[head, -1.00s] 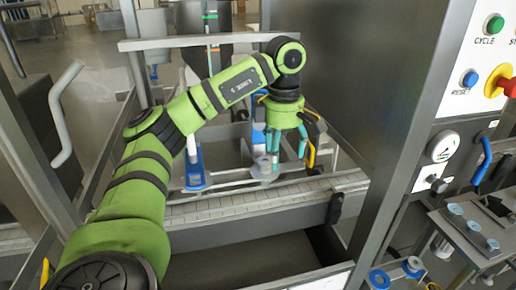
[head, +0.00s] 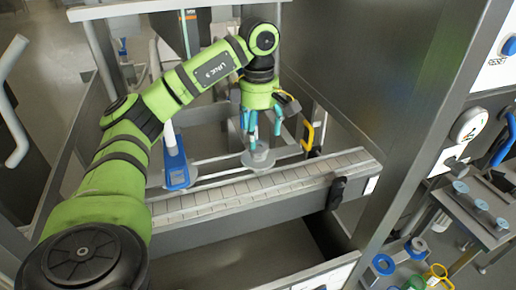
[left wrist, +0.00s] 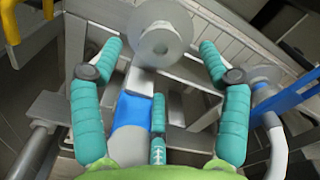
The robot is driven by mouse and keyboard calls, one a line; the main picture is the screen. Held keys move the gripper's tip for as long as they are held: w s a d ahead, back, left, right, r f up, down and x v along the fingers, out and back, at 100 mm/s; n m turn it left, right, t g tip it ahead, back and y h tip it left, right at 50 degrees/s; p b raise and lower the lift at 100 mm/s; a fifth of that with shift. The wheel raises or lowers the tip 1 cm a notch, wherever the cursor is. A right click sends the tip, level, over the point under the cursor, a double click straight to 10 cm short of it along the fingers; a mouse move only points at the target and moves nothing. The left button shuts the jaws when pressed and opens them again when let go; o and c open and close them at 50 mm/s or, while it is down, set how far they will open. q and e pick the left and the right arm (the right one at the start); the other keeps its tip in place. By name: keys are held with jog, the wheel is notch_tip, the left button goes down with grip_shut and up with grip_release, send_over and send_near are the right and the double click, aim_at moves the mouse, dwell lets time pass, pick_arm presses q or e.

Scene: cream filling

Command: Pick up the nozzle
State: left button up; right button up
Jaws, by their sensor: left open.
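My left gripper (head: 264,135) has green housing and teal fingers. It points down, open and empty, just above a grey round piece (head: 258,160) at the conveyor's back edge. This piece looks like the nozzle, though I cannot be sure. I cannot tell whether any finger touches the disc. My right gripper is out of view.
A blue and white fixture (head: 176,165) stands left of the gripper. The slatted conveyor (head: 250,188) runs in front. A yellow handle (head: 308,135) and a grey machine panel (head: 390,90) are to the right. A tray (head: 470,212) with several round pieces is at far right.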

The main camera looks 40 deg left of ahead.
aim_at(259, 147)
pick_arm(q)
notch_tip(259, 147, down, 5)
jog(key=shift+d+r, duration=0.1)
jog(key=shift+f, duration=0.5)
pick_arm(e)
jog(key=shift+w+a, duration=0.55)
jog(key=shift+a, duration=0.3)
pick_arm(q)
jog(key=c, duration=1.4)
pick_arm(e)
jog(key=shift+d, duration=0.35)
